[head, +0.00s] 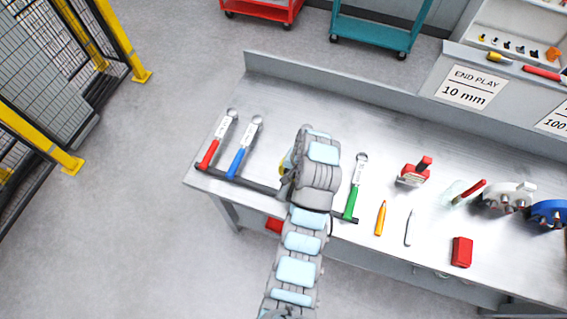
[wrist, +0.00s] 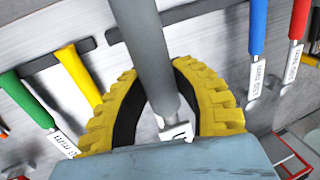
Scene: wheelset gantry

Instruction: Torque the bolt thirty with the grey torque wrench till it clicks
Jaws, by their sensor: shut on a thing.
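The grey torque wrench (wrist: 145,38) runs through the middle of the wrist view, with part of its white label showing low down. My gripper (wrist: 158,78) has its yellow, black-padded fingers closed on both sides of the wrench's grey handle. In the head view, my gripper and the grey wrench are hidden behind my arm over the bench. I cannot tell whether the wrench still touches its holder. Bolt thirty is not identifiable in either view.
Red (head: 210,150), blue (head: 238,160) and green (head: 351,202) wrenches lie along the dark holder strip (head: 262,186); a yellow one (wrist: 80,76) shows in the wrist view. A red block (head: 462,251) and small tools lie rightward on the metal bench (head: 300,105).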

